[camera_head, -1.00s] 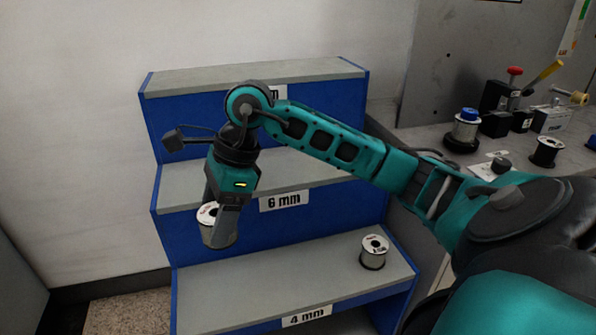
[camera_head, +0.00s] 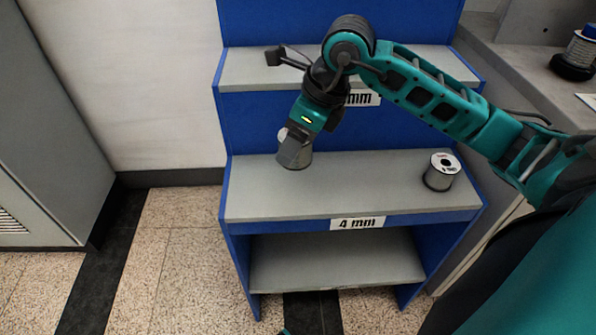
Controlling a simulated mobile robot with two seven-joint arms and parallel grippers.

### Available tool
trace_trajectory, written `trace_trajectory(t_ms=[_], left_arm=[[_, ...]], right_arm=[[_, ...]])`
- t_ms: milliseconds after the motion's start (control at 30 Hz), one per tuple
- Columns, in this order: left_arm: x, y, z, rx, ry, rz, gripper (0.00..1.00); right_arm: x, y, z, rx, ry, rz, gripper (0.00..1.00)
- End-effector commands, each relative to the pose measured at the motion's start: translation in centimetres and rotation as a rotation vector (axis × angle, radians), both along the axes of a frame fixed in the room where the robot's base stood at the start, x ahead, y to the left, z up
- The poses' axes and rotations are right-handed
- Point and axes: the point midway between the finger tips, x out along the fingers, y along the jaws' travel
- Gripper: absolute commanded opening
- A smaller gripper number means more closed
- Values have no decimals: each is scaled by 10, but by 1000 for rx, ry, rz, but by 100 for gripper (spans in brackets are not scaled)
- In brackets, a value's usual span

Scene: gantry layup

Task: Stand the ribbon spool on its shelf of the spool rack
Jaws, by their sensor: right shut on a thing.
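My right gripper (camera_head: 292,155) points down over the left back part of the 4 mm shelf. It is shut on the ribbon spool (camera_head: 304,158), which has a white top and a grey body and looks roughly upright. The fingers hide part of the spool. I cannot tell whether its base touches the shelf. The spool rack (camera_head: 236,190) is a blue stepped stand with grey shelves. The 4 mm shelf (camera_head: 350,190) carries its label on the front edge. My left gripper is not in view.
Another spool (camera_head: 438,178) stands at the right end of the 4 mm shelf. The middle of that shelf is clear. A higher labelled shelf (camera_head: 250,70) lies behind my arm, and an empty lower shelf (camera_head: 340,262) lies below. A grey bench (camera_head: 530,75) stands at the right.

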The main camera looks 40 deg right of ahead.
Motion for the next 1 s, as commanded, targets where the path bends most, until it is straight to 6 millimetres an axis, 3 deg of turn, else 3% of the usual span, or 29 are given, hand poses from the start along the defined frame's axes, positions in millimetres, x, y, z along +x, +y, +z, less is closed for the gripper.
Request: trace_trajectory(t_ms=[100, 367, 600, 1000], left_arm=[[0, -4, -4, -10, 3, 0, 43], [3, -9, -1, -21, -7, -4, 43], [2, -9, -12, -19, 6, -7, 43], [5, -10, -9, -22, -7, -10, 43]], right_arm=[[0, 0, -24, 2, -2, 1, 18], [1, 0, -41, 2, -3, 0, 18], [0, 1, -76, 3, -1, 1, 18], [1, 0, -81, 1, -4, 1, 18]])
